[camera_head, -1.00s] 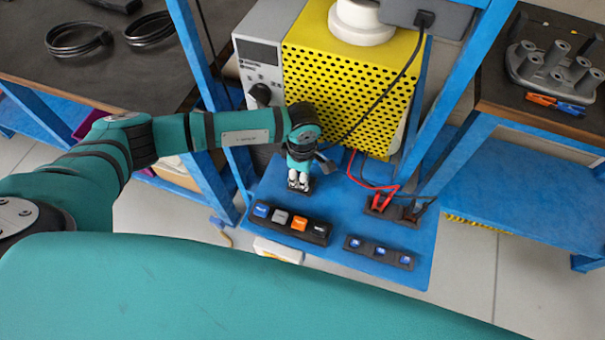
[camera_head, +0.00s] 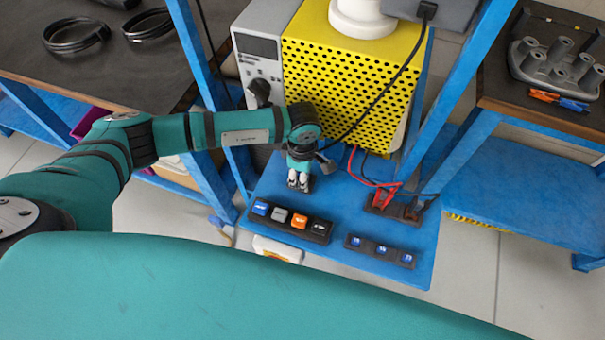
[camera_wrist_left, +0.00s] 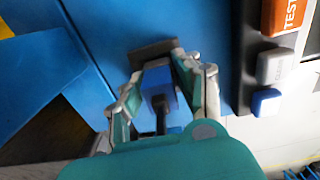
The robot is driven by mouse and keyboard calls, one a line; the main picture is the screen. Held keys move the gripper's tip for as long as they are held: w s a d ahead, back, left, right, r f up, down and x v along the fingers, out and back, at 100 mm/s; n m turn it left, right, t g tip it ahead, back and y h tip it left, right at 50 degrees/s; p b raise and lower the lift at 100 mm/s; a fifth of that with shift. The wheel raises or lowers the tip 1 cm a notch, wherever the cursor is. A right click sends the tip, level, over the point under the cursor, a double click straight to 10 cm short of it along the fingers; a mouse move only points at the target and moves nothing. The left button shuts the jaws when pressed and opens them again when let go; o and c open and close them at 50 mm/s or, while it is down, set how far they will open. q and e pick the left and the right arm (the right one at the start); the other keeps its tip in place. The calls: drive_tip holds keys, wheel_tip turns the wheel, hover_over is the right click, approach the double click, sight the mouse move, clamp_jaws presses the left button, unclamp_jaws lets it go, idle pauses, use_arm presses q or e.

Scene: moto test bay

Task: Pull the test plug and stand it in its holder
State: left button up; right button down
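The plug is a blue block (camera_wrist_left: 158,84) with a black cable, seen in the left wrist view over a dark base (camera_wrist_left: 152,52). My left gripper (camera_head: 299,181) points down at the blue shelf; its tips also show in the left wrist view (camera_wrist_left: 160,72), one on each side of the plug, apparently touching it. Whether the plug is seated in the base or just above it I cannot tell. In the head view the gripper hides the plug. A small dark block (camera_head: 412,216) beside the red leads may be the holder. My right gripper is not in view.
A button strip (camera_head: 290,222) and a strip of three blue-marked parts (camera_head: 380,251) lie at the shelf's front. The yellow perforated box (camera_head: 350,85) and blue posts rise close behind. A black cable (camera_head: 385,95) hangs across the box.

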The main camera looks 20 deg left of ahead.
use_arm(q)
drive_tip(key=o, duration=0.4)
drive_tip(key=shift+c, duration=0.2)
drive_tip(key=shift+r, duration=0.1)
wheel_tip(320, 180, up, 12)
drive_tip(key=shift+f, duration=0.1)
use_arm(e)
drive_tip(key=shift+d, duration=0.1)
use_arm(q)
drive_tip(key=shift+s, duration=0.1)
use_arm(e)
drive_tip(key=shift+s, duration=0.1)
